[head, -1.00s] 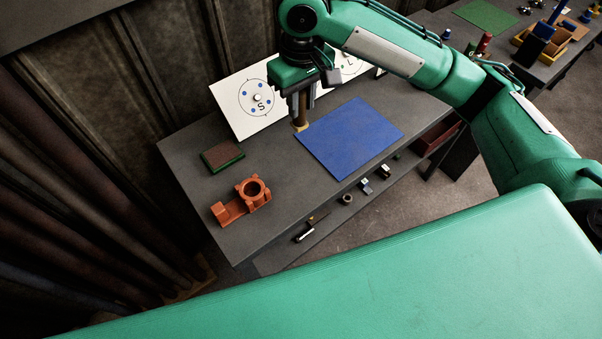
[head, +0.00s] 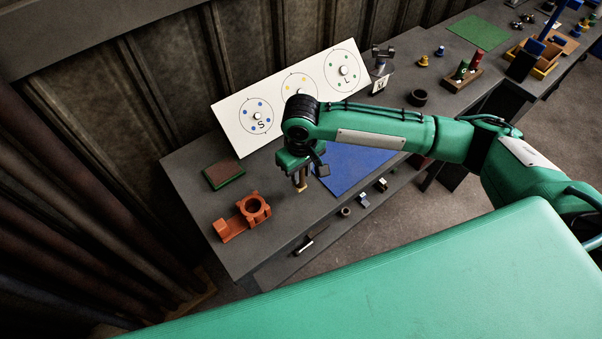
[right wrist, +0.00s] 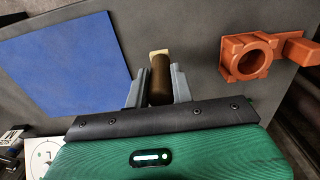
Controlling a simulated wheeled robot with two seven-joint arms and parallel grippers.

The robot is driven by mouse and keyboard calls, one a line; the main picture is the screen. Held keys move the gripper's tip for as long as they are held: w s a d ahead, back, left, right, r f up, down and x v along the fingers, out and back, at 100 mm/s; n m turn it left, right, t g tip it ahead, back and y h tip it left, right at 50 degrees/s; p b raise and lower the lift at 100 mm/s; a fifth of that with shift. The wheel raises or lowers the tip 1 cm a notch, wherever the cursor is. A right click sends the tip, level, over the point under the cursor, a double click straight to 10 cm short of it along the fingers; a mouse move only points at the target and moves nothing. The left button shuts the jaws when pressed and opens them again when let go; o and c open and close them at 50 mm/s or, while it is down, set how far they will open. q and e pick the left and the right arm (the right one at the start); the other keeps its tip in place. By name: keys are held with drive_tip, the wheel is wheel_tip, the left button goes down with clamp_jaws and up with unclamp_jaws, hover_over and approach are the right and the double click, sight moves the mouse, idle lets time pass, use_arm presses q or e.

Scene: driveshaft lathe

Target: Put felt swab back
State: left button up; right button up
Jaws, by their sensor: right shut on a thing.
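The felt swab has a brown handle and a pale tip. It is in my right gripper (head: 300,176), which is shut on it; the pale tip (head: 301,188) shows below the fingers in the head view. The right wrist view shows the brown swab handle (right wrist: 160,77) between the two grey fingers. An orange holder (head: 244,217) with a round ring and a side block stands on the grey table, left of the gripper and apart from it. It also shows at the upper right of the right wrist view (right wrist: 249,58). My left gripper is not in view.
A blue mat (head: 352,168) lies right of the gripper, partly hidden by my arm. A brown-topped green pad (head: 224,174) lies behind the holder. A white board (head: 240,135) with circles leans at the back. Small parts (head: 363,200) line a lower front ledge.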

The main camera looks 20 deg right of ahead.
wheel_tip(320, 180, down, 2)
drive_tip(key=shift+f, duration=0.15)
drive_tip(key=o, duration=1)
drive_tip(key=shift+r, duration=0.45)
wheel_tip(320, 180, up, 11)
drive_tip(key=b, duration=0.3)
drive_tip(key=shift+r, duration=0.1)
